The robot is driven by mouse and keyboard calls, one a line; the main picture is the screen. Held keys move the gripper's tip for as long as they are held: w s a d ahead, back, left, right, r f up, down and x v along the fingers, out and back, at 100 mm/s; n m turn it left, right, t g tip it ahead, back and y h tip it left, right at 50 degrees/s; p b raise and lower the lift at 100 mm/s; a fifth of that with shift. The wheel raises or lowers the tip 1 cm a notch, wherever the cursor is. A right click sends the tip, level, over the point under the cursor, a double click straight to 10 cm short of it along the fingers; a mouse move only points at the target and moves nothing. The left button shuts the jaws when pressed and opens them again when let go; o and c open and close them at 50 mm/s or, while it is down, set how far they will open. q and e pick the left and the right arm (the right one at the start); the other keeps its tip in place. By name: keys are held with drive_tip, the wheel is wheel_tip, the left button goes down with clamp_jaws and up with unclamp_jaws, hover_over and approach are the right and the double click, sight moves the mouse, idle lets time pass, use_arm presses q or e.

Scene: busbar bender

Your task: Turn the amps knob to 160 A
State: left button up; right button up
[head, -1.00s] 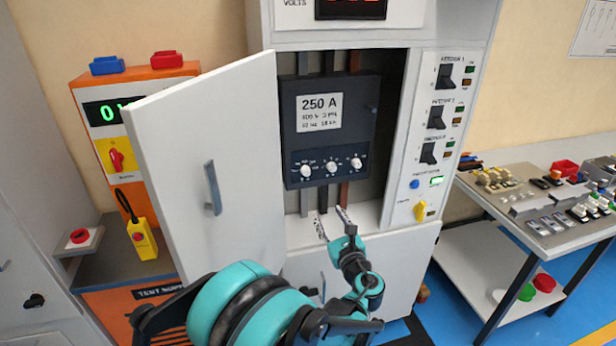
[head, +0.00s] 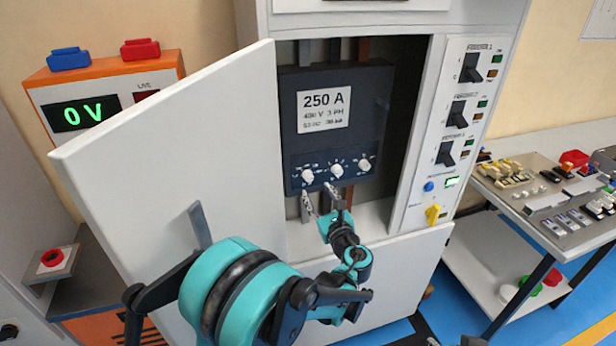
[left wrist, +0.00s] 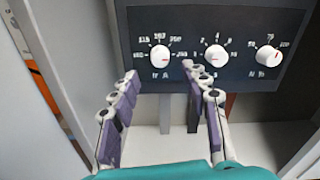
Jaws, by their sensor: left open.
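The dark breaker labelled 250 A (head: 345,125) is inside the open cabinet, with three white knobs along its lower panel. The left knob (head: 307,175), marked Ir A, is the amps knob; it also shows in the left wrist view (left wrist: 160,56), with small numbers around it too blurred to read surely. The middle knob (left wrist: 216,56) and right knob (left wrist: 268,57) sit beside it. My left gripper (head: 318,198) is open and empty just below the left and middle knobs, apart from them. In the left wrist view its fingers (left wrist: 160,90) are spread, with the left knob above and between the tips.
The open cabinet door (head: 170,150) stands left of my left arm. An orange test supply (head: 100,92) reads 0 V. Copper and dark bars run below the breaker.

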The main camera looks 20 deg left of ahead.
sight(310, 179)
use_arm(q)
drive_tip(key=b+x, duration=0.1)
drive_tip(key=x, duration=0.5)
drive_tip(key=shift+w+a, duration=0.25)
clamp_jaws()
